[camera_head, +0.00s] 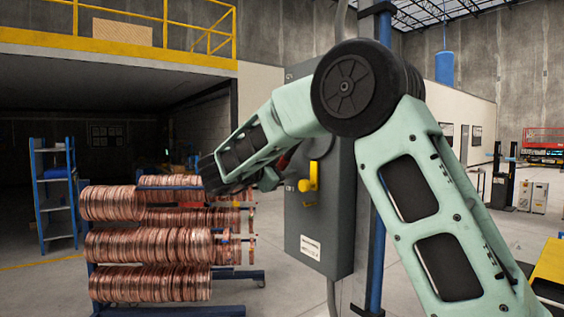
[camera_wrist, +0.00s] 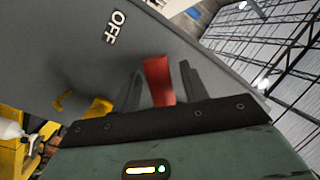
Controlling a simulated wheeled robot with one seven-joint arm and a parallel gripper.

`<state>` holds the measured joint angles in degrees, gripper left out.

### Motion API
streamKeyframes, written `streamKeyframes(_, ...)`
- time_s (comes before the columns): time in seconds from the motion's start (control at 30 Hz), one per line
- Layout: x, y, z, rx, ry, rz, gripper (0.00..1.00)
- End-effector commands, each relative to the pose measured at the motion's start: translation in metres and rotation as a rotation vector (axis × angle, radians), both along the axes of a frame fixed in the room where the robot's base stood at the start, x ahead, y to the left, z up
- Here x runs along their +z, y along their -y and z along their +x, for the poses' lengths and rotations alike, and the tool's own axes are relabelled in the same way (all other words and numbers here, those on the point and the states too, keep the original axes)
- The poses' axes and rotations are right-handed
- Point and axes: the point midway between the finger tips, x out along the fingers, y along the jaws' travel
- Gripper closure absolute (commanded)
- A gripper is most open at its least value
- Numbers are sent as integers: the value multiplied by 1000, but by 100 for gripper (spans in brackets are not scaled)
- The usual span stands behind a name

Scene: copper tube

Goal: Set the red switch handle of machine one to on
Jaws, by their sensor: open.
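The red switch handle (camera_wrist: 158,80) is on the face of a grey cabinet (camera_head: 322,232). In the wrist view it stands between the two fingers of my gripper (camera_wrist: 161,72), which are open with one finger on each side of it. A gap shows on both sides; contact cannot be told. An OFF label (camera_wrist: 115,27) is on the cabinet face nearby. In the head view only a small red part (camera_head: 286,158) shows behind my arm, and my fingers are mostly hidden.
A yellow handle (camera_head: 309,181) sits on the same cabinet face below the red one. A rack of copper tube coils (camera_head: 150,246) stands left of the cabinet. A blue post (camera_head: 377,260) runs beside the cabinet on the right.

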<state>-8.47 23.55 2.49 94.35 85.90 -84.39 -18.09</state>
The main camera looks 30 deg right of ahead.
Motion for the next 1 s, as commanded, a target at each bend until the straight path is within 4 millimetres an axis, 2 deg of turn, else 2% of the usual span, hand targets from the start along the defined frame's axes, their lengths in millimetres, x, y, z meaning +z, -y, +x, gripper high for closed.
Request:
streamKeyframes(0.27,0,1,0,1,0,0,56)
streamKeyframes(0.43,0,1,0,0,0,0,100)
streamKeyframes(0.77,0,1,3,0,29,2,100)
streamKeyframes(1.0,8,0,12,0,151,4,100)
